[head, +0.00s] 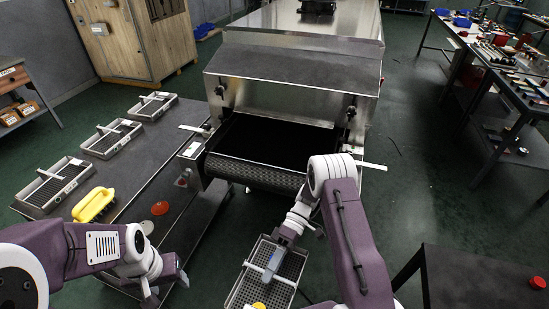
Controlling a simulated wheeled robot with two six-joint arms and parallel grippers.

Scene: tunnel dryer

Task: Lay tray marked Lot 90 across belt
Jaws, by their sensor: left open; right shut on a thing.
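A grey perforated metal tray (240,292) hangs low in front of the dryer's near end. My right gripper (271,268) is shut on the tray's cross handle. The dark belt (255,178) lies empty at the dryer mouth, beyond the held tray. Three similar trays, a far one (153,106), a middle one (110,140) and a near one (55,185), rest on the table at left. I cannot read any lot marking. My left gripper (174,278) is open and empty near the table's front right, apart from the trays.
The steel dryer hood (290,80) stands above the belt. A dark table (475,280) with a red button is at lower right. Floor right of the dryer is clear.

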